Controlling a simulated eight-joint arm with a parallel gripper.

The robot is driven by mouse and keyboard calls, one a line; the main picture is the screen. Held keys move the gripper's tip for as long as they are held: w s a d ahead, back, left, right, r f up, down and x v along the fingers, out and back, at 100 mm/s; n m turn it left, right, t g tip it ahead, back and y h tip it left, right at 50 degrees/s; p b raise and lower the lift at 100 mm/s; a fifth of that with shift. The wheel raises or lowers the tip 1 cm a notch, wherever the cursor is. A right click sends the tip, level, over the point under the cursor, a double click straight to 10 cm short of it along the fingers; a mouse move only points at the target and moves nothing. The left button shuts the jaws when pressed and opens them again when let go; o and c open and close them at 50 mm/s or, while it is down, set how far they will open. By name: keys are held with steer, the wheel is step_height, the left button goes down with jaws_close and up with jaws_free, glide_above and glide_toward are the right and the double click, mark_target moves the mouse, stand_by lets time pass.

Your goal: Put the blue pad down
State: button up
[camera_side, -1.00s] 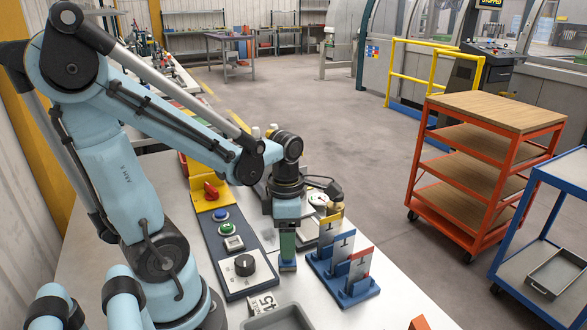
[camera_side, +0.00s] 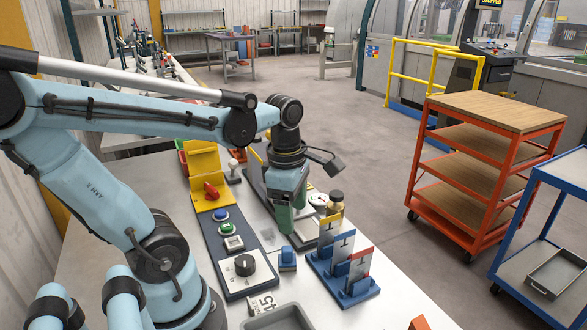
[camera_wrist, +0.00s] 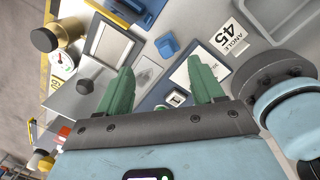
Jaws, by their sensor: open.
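The blue pad (camera_side: 288,258) is a small blue block standing on the pale bench, between the control panel and the blue rack. It also shows in the wrist view (camera_wrist: 167,46), beyond the fingertips. My gripper (camera_side: 292,213) has green fingers and is above and behind the pad in the side view, clear of it. In the wrist view my gripper (camera_wrist: 160,80) has its two fingers spread with nothing between them.
The control panel (camera_side: 222,262) with buttons and a black knob lies left of the pad. The blue rack (camera_side: 335,280) with upright plates stands close on the right. A grey tray (camera_side: 278,318) and an angle card (camera_side: 262,304) lie in front.

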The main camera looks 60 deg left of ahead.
steer(key=w+d+m+t, duration=0.2)
steer(key=d+m+t, duration=0.1)
steer(key=m, duration=1)
steer(key=w+d+r+m+t, duration=0.1)
steer(key=w+d+m+t, duration=0.1)
steer(key=m, duration=1.2)
steer(key=shift+w+d+r+t, duration=0.2)
steer(key=shift+w+d+t, duration=0.1)
steer(key=shift+d+t, duration=0.3)
steer(key=shift+o, duration=0.5)
